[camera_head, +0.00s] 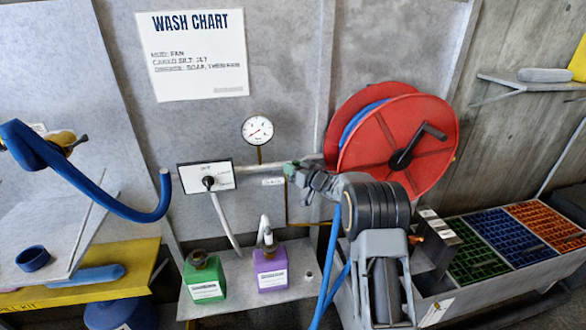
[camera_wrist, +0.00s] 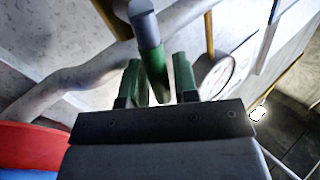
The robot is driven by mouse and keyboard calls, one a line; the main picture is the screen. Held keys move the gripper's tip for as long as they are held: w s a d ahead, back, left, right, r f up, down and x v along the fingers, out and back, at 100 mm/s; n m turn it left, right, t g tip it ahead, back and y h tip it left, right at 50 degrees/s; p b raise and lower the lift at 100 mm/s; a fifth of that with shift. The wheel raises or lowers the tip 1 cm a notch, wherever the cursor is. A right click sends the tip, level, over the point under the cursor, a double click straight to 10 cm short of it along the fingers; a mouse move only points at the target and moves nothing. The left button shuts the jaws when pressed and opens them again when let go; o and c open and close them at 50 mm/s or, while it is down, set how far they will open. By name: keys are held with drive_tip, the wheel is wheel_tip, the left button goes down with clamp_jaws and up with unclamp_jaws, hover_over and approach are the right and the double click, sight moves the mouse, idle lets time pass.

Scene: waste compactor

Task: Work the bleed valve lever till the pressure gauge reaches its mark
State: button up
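The pressure gauge (camera_head: 257,130) is a round white dial on a short stem above a horizontal pipe. Its needle and mark are too small to read surely. It also shows at an angle in the wrist view (camera_wrist: 215,76). My gripper (camera_head: 291,170) is at the pipe, below and right of the gauge. In the wrist view my gripper (camera_wrist: 158,76) has its two green fingers apart. A rod with a grey end and green body (camera_wrist: 151,45), seemingly the bleed valve lever, shows between or just beyond them. I cannot tell whether they touch it. In the head view my gripper mostly hides it.
A red hose reel (camera_head: 423,125) stands right behind my arm. A switch panel (camera_head: 205,176) is left of the gauge. Green (camera_head: 204,277) and purple (camera_head: 270,268) bottles stand on a shelf below. A blue hose (camera_head: 110,201) curves at the left.

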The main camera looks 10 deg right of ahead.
clamp_jaws()
drive_tip(key=shift+d, duration=0.1)
drive_tip(key=shift+d+f+m+t+y+b, duration=0.2)
drive_tip(key=shift+d+m+t+b, duration=0.3)
drive_tip(key=shift+m, duration=0.45)
drive_tip(key=shift+d+f+m+t+y+b, duration=0.1)
drive_tip(key=shift+d+f+m+t+b, duration=0.15)
drive_tip(key=shift+m+t+b, duration=0.5)
drive_tip(key=shift+d+f+m+t+y+b, duration=0.1)
drive_tip(key=shift+d+f+m+t+b, duration=0.25)
drive_tip(key=shift+m, duration=0.75)
drive_tip(key=shift+d+r, duration=0.1)
drive_tip(key=shift+r, duration=0.05)
drive_tip(key=shift+o, duration=0.3)
unclamp_jaws()
